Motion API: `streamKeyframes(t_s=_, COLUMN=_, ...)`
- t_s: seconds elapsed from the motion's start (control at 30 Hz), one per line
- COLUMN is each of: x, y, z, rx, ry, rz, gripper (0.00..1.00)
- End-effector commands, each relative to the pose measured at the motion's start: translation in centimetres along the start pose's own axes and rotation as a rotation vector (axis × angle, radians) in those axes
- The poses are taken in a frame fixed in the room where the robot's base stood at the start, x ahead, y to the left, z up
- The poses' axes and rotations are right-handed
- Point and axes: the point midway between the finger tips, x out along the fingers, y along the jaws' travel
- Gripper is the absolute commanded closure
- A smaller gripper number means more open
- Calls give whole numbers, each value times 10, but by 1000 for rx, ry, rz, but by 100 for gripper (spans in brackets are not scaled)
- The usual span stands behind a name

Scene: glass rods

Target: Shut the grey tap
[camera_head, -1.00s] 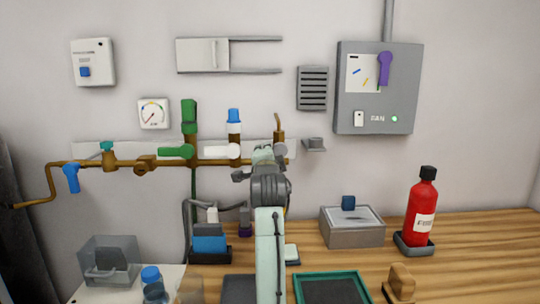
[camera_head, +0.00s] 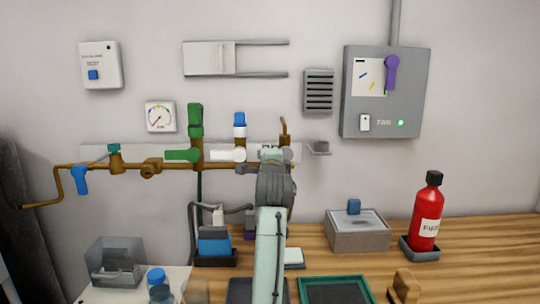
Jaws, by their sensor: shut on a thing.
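A small grey wall bracket (camera_head: 318,149) is close right of my gripper. A grey fan box (camera_head: 385,100) hangs further right. Below are a grey lidded box (camera_head: 357,234), a red extinguisher (camera_head: 425,222) and a green-rimmed tray (camera_head: 335,282). Bare wall lies right of the bracket.

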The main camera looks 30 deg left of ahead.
Motion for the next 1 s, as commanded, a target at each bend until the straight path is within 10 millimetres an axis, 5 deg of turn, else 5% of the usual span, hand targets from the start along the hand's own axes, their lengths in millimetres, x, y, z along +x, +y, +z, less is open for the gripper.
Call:
streamKeyframes(t_s=0.03, x=0, y=0, z=-1, rx=6, ry=0, rz=0, gripper=100)
streamKeyframes(t_s=0.07, x=0, y=0, z=-1, rx=6, ry=0, rz=0, gripper=80)
streamKeyframes(t_s=0.37, x=0, y=0, z=0, rx=3, ry=0, rz=-1, gripper=60)
streamKeyframes(t_s=0.77, x=-7, y=-1, z=0, rx=1, ry=0, rz=-3, gripper=59)
streamKeyframes(t_s=1.0, x=-51, y=-1, z=0, rx=2, ry=-1, rz=-5, gripper=59)
